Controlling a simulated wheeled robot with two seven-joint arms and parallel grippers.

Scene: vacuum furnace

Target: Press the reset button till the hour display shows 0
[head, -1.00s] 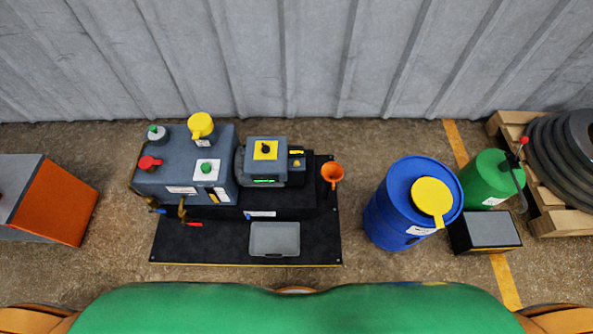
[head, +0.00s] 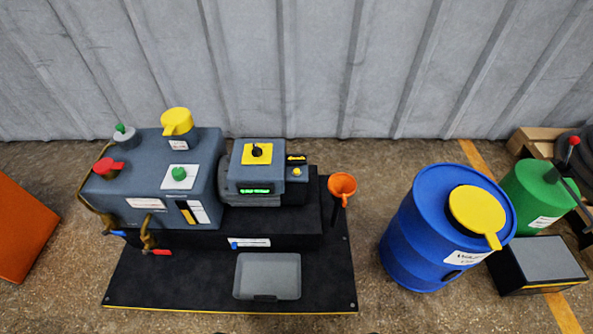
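The grey pump unit (head: 150,195) stands on a black base straight ahead. Its motor block (head: 262,152) carries a green-lit display (head: 255,191), which I take for the hour display; its digits are too small to read. A small yellow button (head: 297,172) sits on a dark box right of the motor block, and may be the reset button. A green button (head: 179,173) sits on a white plate on the pump's top. A black knob on a yellow plate (head: 257,153) tops the motor block. Neither of my grippers shows.
An orange funnel (head: 342,186) stands right of the pump. A grey tray (head: 267,277) lies on the black base (head: 190,285). A blue drum (head: 425,245), a green can (head: 540,195) and a grey-topped box (head: 540,262) stand right. An orange box (head: 25,228) stands left. A corrugated wall closes the back.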

